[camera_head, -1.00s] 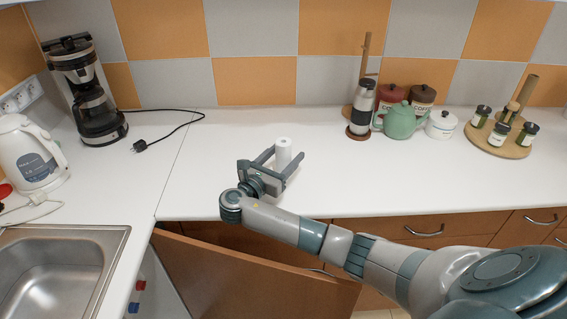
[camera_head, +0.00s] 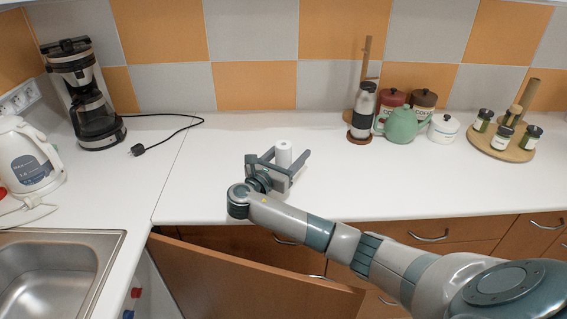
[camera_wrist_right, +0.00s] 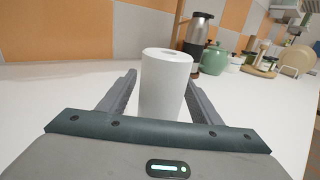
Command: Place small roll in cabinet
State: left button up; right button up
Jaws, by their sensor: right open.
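The small white roll (camera_head: 283,153) stands upright on the white counter. My right gripper (camera_head: 287,156) is open, with its fingers on either side of the roll. In the right wrist view the roll (camera_wrist_right: 165,85) stands between the two fingers, with a visible gap to the left finger and little or none to the right one. The cabinet is below the counter, and its brown door (camera_head: 250,278) is swung open. The cabinet's inside is mostly hidden by the door and counter. My left gripper is not in view.
A sink (camera_head: 50,270) lies at the lower left. A kettle (camera_head: 28,158) and coffee maker (camera_head: 88,100) stand at the left. A grinder (camera_head: 362,110), green teapot (camera_head: 400,124) and round spice stand (camera_head: 500,145) stand at the back right.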

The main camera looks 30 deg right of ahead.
jog(key=c, duration=1.3)
jog(key=shift+r, duration=0.1)
jog(key=shift+r, duration=0.55)
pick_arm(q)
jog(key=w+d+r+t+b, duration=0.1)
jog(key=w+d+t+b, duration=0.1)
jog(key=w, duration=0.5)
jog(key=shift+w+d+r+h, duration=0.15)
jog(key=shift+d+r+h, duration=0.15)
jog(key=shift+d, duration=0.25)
pick_arm(e)
jog(key=s+d+r, duration=0.1)
jog(key=s+r, duration=0.2)
jog(key=s+d+r, duration=0.2)
jog(key=s+r, duration=0.1)
jog(key=s, duration=0.1)
jog(key=s+d+r, duration=0.1)
jog(key=s+r, duration=0.2)
jog(key=shift+s+d+r, duration=0.3)
jog(key=shift+s+r, duration=0.1)
